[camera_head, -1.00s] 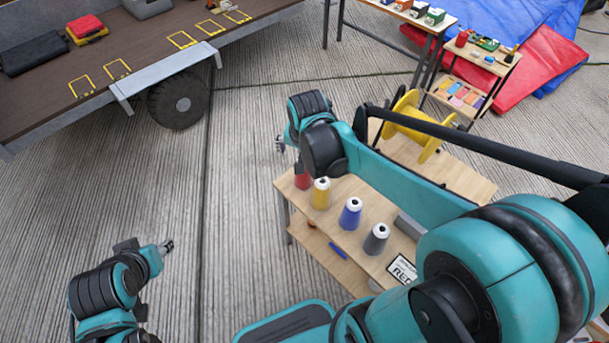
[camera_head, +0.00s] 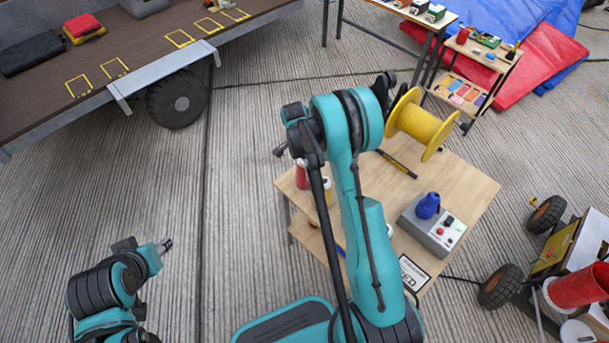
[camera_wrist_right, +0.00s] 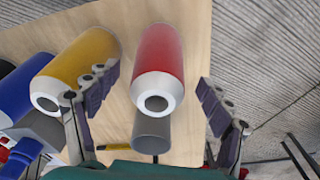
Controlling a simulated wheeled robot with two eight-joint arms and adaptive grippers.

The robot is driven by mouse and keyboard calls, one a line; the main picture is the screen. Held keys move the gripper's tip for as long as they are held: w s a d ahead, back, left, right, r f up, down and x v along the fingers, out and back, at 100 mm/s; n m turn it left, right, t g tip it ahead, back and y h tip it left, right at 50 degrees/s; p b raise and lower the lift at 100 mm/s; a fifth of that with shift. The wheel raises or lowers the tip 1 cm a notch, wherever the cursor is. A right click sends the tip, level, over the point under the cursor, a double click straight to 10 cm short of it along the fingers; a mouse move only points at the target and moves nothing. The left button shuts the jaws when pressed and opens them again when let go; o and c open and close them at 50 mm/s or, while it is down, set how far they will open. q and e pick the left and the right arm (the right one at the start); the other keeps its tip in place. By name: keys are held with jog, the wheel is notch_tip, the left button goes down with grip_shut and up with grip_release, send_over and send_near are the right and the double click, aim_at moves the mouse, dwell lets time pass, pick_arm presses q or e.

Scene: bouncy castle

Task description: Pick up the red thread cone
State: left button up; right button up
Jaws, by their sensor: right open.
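The red thread cone (camera_head: 301,178) stands at the left corner of the wooden table (camera_head: 465,190), partly hidden by my right arm. In the right wrist view the red cone (camera_wrist_right: 160,60) lies between the two spread fingers of my right gripper (camera_wrist_right: 156,80), with a gap on each side. The gripper is open and holds nothing. The yellow cone (camera_wrist_right: 75,68) is close by the left finger. My left gripper (camera_head: 167,245) is far from the table over bare floor; its fingers are too small to judge.
The yellow cone (camera_head: 327,187) is beside the red one, partly hidden. A blue cone (camera_wrist_right: 14,95) is at the wrist view's left edge. A grey control box (camera_head: 440,232) and a yellow spool (camera_head: 420,125) are on the table's right and back. A grey cylinder (camera_wrist_right: 152,132) is below the red cone.

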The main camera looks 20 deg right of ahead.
jog(key=f, duration=0.1)
jog(key=f+b, duration=0.1)
jog(key=f, duration=0.1)
jog(key=f+b, duration=0.1)
jog(key=f, duration=0.1)
jog(key=shift+s+d, duration=0.1)
jog(key=shift+d, duration=0.2)
jog(key=shift+r, duration=0.2)
jog(key=shift+c, duration=0.7)
jog(key=c, duration=1.3)
jog(key=shift+c, duration=0.2)
